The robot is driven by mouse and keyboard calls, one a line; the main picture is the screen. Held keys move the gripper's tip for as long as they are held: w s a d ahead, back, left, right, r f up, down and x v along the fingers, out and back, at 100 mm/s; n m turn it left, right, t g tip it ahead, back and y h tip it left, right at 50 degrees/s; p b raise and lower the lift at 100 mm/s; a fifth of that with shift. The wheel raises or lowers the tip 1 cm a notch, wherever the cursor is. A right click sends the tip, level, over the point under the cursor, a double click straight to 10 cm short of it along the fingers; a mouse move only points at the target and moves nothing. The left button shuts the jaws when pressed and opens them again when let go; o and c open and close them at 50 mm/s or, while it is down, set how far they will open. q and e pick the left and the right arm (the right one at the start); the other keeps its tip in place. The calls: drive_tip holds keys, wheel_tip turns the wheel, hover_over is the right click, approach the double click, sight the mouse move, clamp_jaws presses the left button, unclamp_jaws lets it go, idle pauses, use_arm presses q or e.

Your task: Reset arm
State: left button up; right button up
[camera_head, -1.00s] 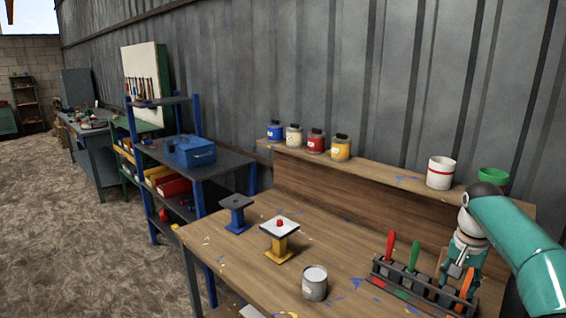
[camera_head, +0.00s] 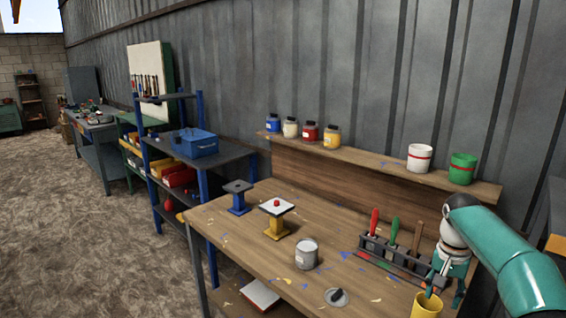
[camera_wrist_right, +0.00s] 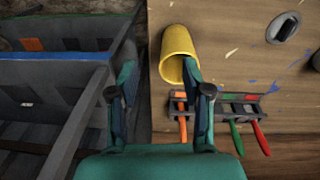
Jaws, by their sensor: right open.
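My right gripper (camera_head: 447,288) hangs at the right front of the wooden workbench (camera_head: 325,225), above and beside a yellow cup (camera_head: 427,305). In the right wrist view the gripper (camera_wrist_right: 160,88) has its two fingers wide apart with nothing between them. The right finger in that view overlaps the rim of the yellow cup (camera_wrist_right: 177,45); I cannot tell if they touch. My right arm comes in from the right edge of the head view. My left gripper is not in view.
A brush rack (camera_head: 385,254) with several handles stands behind the gripper. A grey can (camera_head: 306,254), a yellow stand (camera_head: 277,220) and a blue stand (camera_head: 238,198) are farther left. White (camera_head: 419,158) and green (camera_head: 462,168) pots sit on the back shelf.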

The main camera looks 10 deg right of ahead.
drive_tip(key=s+a+f+n+g+y, duration=0.15)
drive_tip(key=s+a+f, duration=0.35)
drive_tip(key=a+f, duration=0.55)
drive_tip(key=s+a+f+n+g+y, duration=0.1)
drive_tip(key=s+a+f+n+g, duration=0.2)
drive_tip(key=a+f, duration=0.7)
drive_tip(key=s+a+f+n+t+y, duration=0.1)
drive_tip(key=s+a+f+t, duration=0.1)
drive_tip(key=s+a+f, duration=0.3)
drive_tip(key=s+a+f+n+t+y, duration=0.1)
drive_tip(key=s+a+f+n+t, duration=0.1)
drive_tip(key=s+a+f, duration=0.3)
drive_tip(key=shift+s+a+f+t, duration=0.5)
drive_tip(key=shift+s+f, duration=0.95)
drive_tip(key=shift+s, duration=2.35)
drive_tip(key=shift+d, duration=0.1)
